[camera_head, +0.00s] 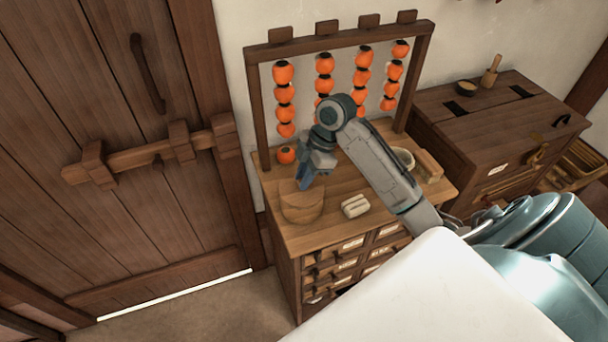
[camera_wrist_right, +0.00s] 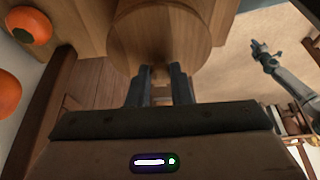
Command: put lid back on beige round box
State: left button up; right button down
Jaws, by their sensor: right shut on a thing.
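The beige round box (camera_head: 302,208) stands at the front left of the wooden cabinet top. My right gripper (camera_head: 305,182) is just above and behind it, pointing down. In the right wrist view a round wooden disc (camera_wrist_right: 160,35), which looks like the lid, lies at the fingertips of my right gripper (camera_wrist_right: 160,88). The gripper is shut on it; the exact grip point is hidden. I cannot tell whether the lid touches the box. My left gripper (camera_wrist_right: 262,52) shows small at the right of the wrist view, too small to read its jaws.
A rack of hanging orange persimmons (camera_head: 325,63) stands behind. One loose persimmon (camera_head: 286,155) lies left of the gripper. White rolls (camera_head: 355,206) lie right of the box. A bowl (camera_head: 404,158) and wooden block (camera_head: 428,165) are farther right, past my arm.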

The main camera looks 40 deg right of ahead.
jog(key=shift+p, duration=0.6)
dwell(0.7)
jog(key=shift+f, duration=0.15)
dwell(0.8)
jog(key=shift+p, duration=0.45)
dwell(0.5)
jog(key=c, duration=0.7)
grip_release()
jog(key=shift+c, duration=0.2)
